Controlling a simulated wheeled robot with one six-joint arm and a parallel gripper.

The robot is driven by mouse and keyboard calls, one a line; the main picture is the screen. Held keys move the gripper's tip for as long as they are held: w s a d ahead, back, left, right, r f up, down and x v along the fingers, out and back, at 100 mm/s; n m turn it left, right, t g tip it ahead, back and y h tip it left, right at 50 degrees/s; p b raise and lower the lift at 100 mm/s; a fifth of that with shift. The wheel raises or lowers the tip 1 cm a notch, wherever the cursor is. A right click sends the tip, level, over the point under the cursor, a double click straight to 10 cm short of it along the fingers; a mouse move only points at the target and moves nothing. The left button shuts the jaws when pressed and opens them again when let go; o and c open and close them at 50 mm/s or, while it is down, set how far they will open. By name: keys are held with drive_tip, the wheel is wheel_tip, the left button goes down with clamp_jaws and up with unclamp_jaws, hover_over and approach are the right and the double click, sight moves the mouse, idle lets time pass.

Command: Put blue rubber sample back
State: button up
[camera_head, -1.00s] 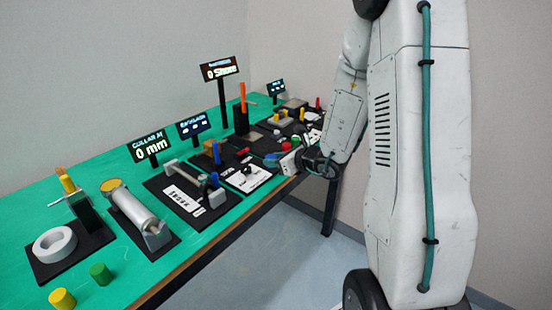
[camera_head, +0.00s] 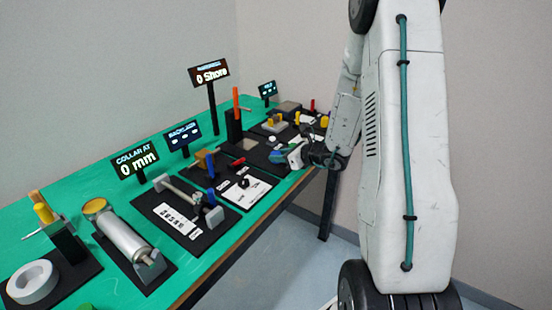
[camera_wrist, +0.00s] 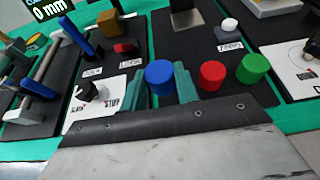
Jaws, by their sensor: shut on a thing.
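The blue rubber sample (camera_wrist: 160,76) is a short upright cylinder between the two teal fingers of my gripper (camera_wrist: 162,88) in the wrist view. The gripper is shut on it. A red sample (camera_wrist: 212,75) and a green sample (camera_wrist: 253,68) stand just right of the right finger, near the front edge of a black base. In the head view my gripper (camera_head: 282,156) is low over the front of the table's far half. The fingers and wrist hide much of that spot, and I cannot tell whether the blue sample touches the base.
A white card (camera_wrist: 104,104) with a black knob lies left of the gripper. A black post (camera_head: 233,125) with an orange top stands behind, beside the "0 Shore" display (camera_head: 208,75). A roller (camera_head: 125,238) and a white ring (camera_head: 32,282) sit at the near left.

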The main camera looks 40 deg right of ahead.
drive_tip(key=shift+w+d, duration=0.1)
drive_tip(key=shift+w, duration=0.5)
drive_tip(key=shift+w+f, duration=0.15)
drive_tip(key=shift+f, duration=0.75)
drive_tip(key=shift+w+f, duration=0.1)
drive_tip(key=shift+f, duration=0.8)
drive_tip(key=shift+f, duration=0.1)
drive_tip(key=o, duration=1)
